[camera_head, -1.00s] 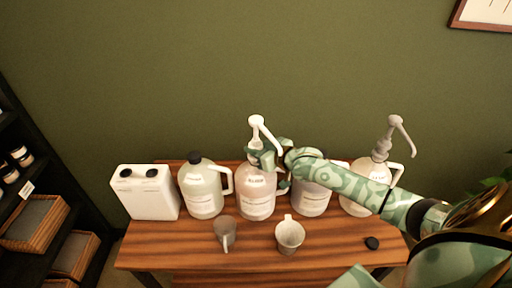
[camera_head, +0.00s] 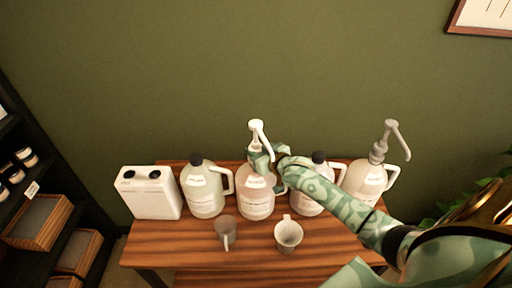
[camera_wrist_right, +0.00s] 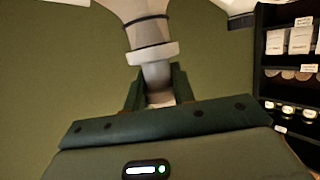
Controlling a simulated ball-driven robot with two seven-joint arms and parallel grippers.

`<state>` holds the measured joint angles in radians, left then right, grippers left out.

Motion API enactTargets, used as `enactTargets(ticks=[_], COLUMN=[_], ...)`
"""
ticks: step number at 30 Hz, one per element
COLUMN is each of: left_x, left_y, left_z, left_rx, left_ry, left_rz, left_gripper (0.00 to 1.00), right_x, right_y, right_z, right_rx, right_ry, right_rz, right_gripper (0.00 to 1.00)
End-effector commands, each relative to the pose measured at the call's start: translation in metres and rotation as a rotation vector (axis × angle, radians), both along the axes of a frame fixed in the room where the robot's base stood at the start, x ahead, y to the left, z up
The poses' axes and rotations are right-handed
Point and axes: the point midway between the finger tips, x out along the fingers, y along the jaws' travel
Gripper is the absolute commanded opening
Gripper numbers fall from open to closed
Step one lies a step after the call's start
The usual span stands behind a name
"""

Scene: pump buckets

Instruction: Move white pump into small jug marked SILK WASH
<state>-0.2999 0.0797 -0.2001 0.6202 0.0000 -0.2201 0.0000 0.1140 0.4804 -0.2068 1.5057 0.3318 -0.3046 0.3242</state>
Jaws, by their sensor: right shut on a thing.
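The white pump (camera_head: 257,127) stands upright at the mouth of the pinkish jug (camera_head: 256,203) in the middle of the row, its spout pointing toward the front right. I cannot tell whether it is seated in the neck or just above it. My right gripper (camera_head: 261,160) is shut on the white pump below its head. The jug labels are too small to read, so I cannot tell which is SILK WASH. My left gripper is out of view.
A greenish jug (camera_head: 204,195) with a black cap stands left, beside a white two-capped container (camera_head: 150,195). Right are a black-capped jug (camera_head: 308,204), partly behind my arm, and a jug with a grey pump (camera_head: 366,181). A grey cup (camera_head: 225,230) and a white cup (camera_head: 288,235) stand in front.

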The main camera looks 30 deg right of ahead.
Motion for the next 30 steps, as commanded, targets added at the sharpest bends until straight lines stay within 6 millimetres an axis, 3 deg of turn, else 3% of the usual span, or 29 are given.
enactTargets(ticks=[11,18,26,27,29,30], left_x=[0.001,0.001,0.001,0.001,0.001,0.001], left_y=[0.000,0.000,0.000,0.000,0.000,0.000], left_z=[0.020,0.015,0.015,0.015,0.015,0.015], left_rx=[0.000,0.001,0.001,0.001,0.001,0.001], left_ry=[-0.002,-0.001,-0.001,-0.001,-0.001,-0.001], left_rz=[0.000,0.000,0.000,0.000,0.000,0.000], left_gripper=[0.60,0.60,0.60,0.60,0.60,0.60], right_x=[-0.001,0.000,-0.001,-0.001,-0.001,-0.001], right_y=[0.002,0.001,0.000,0.000,0.000,0.000], right_z=[0.001,-0.002,-0.001,-0.001,-0.001,-0.001], right_rx=[0.008,0.005,0.000,0.000,0.000,0.000], right_ry=[0.005,0.004,0.004,0.004,0.004,0.004], right_rz=[-0.160,-0.333,-0.348,-0.347,-0.347,-0.347], right_gripper=[0.03,0.03,0.03,0.37,0.51,0.51])
